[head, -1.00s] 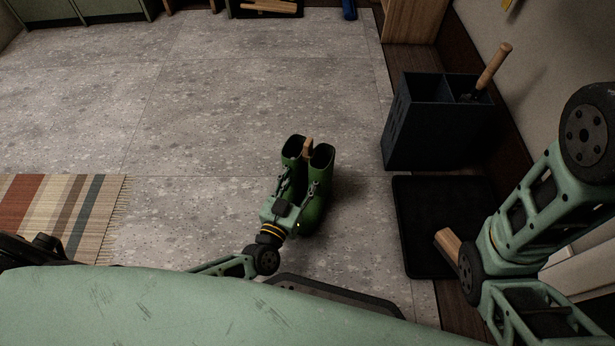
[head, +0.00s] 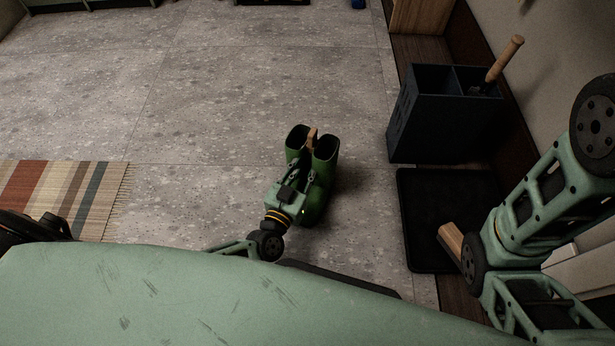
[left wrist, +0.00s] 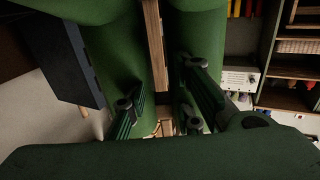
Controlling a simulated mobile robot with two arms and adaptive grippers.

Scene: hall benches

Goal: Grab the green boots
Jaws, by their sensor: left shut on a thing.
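A pair of green boots (head: 324,170) stands upright on the floor in the middle of the head view, side by side, with dark open tops. A narrow wooden piece (head: 312,136) sits between their shafts; it also shows in the left wrist view (left wrist: 153,38). My left gripper (head: 306,165) is at the near side of the boots, its fingers closed in at the middle of the pair. In the left wrist view, the boots (left wrist: 112,55) fill the upper middle and the fingers (left wrist: 162,108) flank the wooden piece. The exact contact is hidden. My right gripper is out of view.
A dark bin (head: 425,115) with a wooden-handled tool stands to the right, with a black tray (head: 422,220) in front of it. A striped rug (head: 60,195) lies at the left. The speckled floor (head: 220,100) beyond the boots is clear.

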